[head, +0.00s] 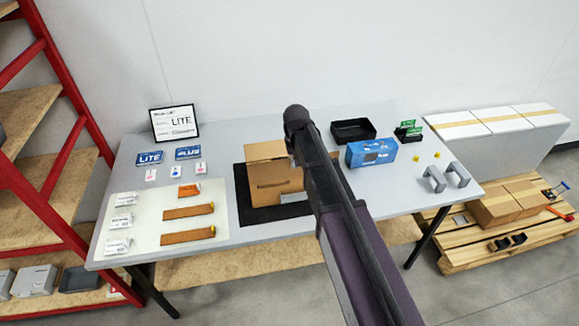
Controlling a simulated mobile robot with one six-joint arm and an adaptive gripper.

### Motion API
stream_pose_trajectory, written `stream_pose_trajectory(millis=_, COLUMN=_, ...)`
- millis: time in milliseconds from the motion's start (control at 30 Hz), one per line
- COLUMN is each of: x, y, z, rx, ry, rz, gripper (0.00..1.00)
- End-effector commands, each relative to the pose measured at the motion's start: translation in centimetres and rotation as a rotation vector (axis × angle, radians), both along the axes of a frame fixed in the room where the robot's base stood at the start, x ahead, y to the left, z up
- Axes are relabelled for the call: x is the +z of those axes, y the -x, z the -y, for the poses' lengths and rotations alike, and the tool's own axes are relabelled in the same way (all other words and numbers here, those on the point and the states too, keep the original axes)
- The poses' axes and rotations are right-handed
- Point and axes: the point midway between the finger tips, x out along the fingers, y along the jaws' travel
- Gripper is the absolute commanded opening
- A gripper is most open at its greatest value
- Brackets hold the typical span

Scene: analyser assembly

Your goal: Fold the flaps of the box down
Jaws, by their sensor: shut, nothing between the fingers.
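An open-looking brown cardboard box (275,180) stands on a black mat (247,210) in the middle of the table, in the head view. A lighter cardboard panel (264,151), which looks like a flap, rises at the box's back left. My dark arm reaches up from the bottom right and covers the box's right side. Whether the other flaps are up or folded cannot be told. My gripper is hidden behind my arm, near the box's right side.
A white mat (140,255) with orange-brown strips and small white packs lies left. A framed sign (174,123) stands behind it. A blue box (371,153), black tray (353,130) and two grey brackets (435,180) are at right. A red shelf (60,205) borders the table's left.

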Motion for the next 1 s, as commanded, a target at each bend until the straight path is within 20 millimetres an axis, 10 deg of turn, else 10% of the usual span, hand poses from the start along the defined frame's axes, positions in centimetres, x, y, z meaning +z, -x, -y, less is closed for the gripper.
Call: stream_pose_trajectory(millis=1000, x=0.1, y=-2.8, z=-0.7, rx=-0.001, ry=0.0, rz=0.0, gripper=0.0)
